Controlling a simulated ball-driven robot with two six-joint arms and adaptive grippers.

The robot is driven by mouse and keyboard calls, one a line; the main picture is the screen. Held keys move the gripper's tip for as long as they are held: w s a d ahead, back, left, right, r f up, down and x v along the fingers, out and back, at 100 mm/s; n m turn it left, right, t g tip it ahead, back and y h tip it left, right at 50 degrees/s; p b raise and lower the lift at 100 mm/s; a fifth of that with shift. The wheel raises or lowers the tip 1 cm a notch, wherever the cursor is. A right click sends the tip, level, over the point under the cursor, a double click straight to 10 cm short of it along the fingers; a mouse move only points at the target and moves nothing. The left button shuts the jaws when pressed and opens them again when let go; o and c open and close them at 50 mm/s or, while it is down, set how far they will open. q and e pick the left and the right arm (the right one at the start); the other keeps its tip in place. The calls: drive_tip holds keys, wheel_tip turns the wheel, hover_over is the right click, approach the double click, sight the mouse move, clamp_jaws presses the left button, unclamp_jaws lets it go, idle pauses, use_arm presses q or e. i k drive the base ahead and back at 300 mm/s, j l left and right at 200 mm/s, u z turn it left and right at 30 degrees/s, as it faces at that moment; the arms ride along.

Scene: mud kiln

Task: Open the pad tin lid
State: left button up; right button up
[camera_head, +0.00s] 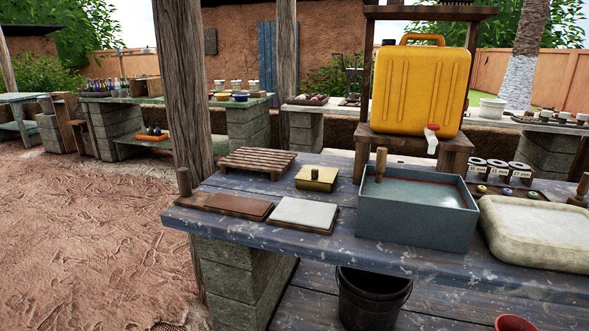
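A small square brass-yellow tin (317,180), which looks like the pad tin, sits on the blue-grey worktable (350,250) near its back left. A small dark knob (315,173) stands on top of it. Its lid appears to lie flat and closed, though the seam is too small to make out. Neither of my grippers is in view.
A slatted wooden rack (257,161) is left of the tin. A brown board (238,206) and a pale slab (305,213) lie in front. A grey water-filled tub (410,230) is to the right, a yellow jerrycan (419,90) behind it. A wooden post (183,90) rises at left.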

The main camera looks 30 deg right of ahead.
sight(315, 174)
drive_tip(key=i+l+z, duration=0.15)
drive_tip(key=i+z, duration=0.7)
